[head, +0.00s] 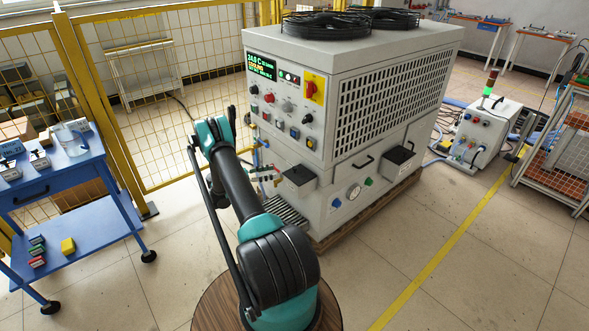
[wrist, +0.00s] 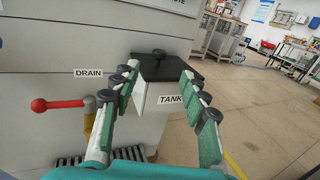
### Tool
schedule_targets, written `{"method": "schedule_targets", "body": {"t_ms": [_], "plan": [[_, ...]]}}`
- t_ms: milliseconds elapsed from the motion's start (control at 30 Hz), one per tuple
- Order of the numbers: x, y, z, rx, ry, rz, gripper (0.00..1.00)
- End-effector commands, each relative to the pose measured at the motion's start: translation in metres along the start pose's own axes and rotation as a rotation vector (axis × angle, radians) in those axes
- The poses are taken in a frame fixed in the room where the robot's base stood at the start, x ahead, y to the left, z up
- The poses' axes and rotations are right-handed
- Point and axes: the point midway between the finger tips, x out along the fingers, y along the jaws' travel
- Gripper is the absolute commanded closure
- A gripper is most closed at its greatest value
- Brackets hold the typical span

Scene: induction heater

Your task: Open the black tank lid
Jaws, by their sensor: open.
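In the head view the lid (head: 298,175) is low on the machine's front. My gripper (wrist: 160,72) is open and empty.
A red-handled drain valve (wrist: 62,104) sits left of the tank, close to my left finger. The white heater cabinet (head: 340,110) rises behind. A blue cart (head: 70,175) stands left; open floor lies right.

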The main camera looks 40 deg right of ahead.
Motion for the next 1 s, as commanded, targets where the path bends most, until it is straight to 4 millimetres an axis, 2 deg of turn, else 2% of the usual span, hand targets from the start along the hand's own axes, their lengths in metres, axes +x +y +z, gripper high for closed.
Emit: {"method": "schedule_targets", "body": {"t_ms": [100,500,700,1000], "plan": [[0.025,-0.001,0.000,0.000,0.000,-0.003,0.56],[0.099,-0.001,0.000,0.001,0.001,-0.002,0.56],[0.119,0.000,0.000,0.001,0.001,0.000,0.56],[0.124,0.000,0.000,0.001,0.001,0.001,0.56]]}}
